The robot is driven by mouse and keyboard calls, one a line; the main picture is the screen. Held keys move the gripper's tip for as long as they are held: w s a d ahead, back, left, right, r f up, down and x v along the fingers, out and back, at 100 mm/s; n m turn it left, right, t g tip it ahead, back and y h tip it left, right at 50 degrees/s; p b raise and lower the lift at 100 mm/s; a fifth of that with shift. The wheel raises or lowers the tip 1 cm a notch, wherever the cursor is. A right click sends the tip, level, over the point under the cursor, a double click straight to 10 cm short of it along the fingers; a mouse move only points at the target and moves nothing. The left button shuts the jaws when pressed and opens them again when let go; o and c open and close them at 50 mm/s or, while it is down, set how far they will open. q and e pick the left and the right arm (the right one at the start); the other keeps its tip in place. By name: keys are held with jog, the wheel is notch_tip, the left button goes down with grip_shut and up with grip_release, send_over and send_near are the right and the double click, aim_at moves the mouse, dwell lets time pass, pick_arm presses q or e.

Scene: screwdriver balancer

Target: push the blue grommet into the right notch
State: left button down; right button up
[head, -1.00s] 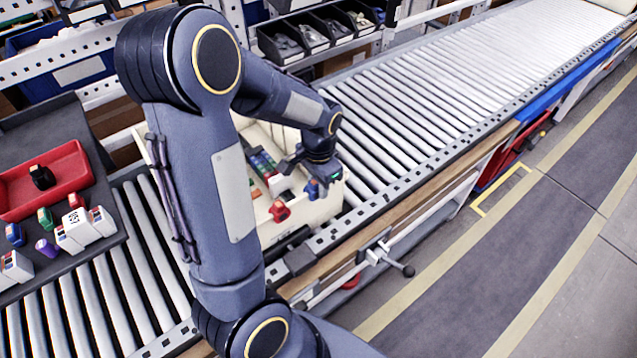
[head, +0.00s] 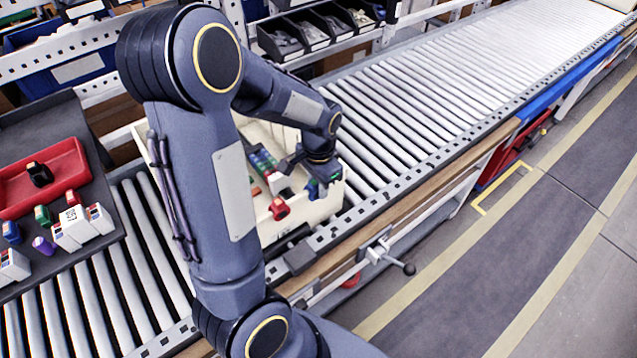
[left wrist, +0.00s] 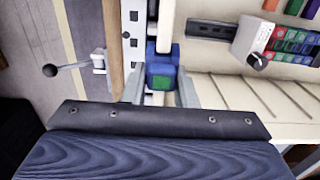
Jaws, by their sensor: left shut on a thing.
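The blue grommet (left wrist: 162,72), with a green square face, sits between the fingers of my left gripper (left wrist: 163,88) in the left wrist view. In the head view the blue grommet (head: 313,189) is at the near wall of the cream tote (head: 318,211), toward its right end. My left gripper (head: 316,180) is shut on it. The right notch is hidden behind the grommet and fingers, so I cannot tell how deep the grommet sits. A red grommet (head: 279,208) is on the same wall, further left. My right gripper is not in view.
The tote stands on a roller conveyor (head: 420,110). Inside it is a white block with coloured parts (left wrist: 258,40). A dark tray at left holds a red bin (head: 45,178) and white blocks (head: 85,228). A clamp handle (head: 392,260) juts from the conveyor's near side.

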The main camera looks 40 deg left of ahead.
pick_arm(q)
jog(key=shift+w+r, duration=0.1)
jog(key=shift+r, duration=0.05)
jog(key=c, duration=1.1)
grip_release()
notch_tip(320, 180, up, 8)
jog(key=shift+f, duration=0.15)
jog(key=s+d+r+n+t+h, duration=0.1)
jog(key=s+d+t, duration=0.1)
jog(key=s, duration=0.3)
jog(key=s+d+r+n+t+h, duration=0.1)
jog(key=s+d+r+n, duration=0.1)
jog(key=s+d, duration=0.3)
jog(key=s+d+r+n+t+h, duration=0.1)
jog(key=s+d+r+n+t, duration=0.1)
jog(key=s, duration=0.3)
jog(key=shift+s+d+t+h, duration=0.3)
jog(key=shift+d+h, duration=0.1)
jog(key=shift+d, duration=0.45)
